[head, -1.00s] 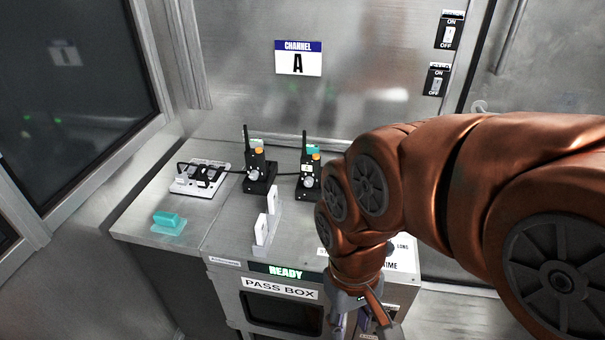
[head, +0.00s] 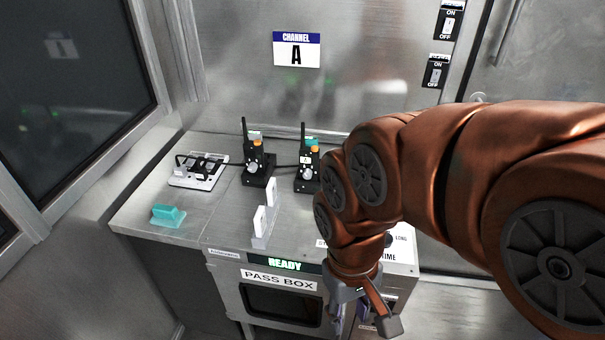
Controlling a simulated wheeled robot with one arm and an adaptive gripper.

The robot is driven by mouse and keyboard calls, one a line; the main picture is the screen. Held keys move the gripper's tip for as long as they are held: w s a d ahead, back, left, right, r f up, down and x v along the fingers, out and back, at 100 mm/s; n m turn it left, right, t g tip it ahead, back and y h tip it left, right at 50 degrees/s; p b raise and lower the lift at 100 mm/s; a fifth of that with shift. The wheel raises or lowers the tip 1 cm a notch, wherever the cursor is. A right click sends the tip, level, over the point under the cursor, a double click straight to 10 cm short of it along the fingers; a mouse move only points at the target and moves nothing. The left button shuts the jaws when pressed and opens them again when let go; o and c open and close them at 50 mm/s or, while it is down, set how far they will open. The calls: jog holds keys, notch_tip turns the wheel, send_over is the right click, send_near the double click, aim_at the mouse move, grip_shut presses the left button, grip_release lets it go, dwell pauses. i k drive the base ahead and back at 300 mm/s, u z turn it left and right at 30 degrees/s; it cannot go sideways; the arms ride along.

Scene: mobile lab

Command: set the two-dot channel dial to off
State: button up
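Two black handheld radios stand upright on the counter, the left one (head: 258,166) and the right one (head: 307,172). Each has an antenna, an orange-topped knob and a pale round dial on its front. The dot marks and dial settings are too small to read, so I cannot tell which is the two-dot one. The right radio's right side is close behind my arm in the picture. My gripper (head: 362,322) hangs low in front of the pass box, well below and in front of both radios, touching neither. Its finger gap is unclear.
A white switch panel (head: 198,172) with a black cable, a teal block (head: 168,216) and a white upright holder (head: 264,216) share the counter. The pass box (head: 280,282) reads READY.

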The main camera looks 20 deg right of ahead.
aim_at(308, 174)
jog(key=u, duration=3.2)
jog(key=k, duration=0.45)
jog(key=z, duration=1.4)
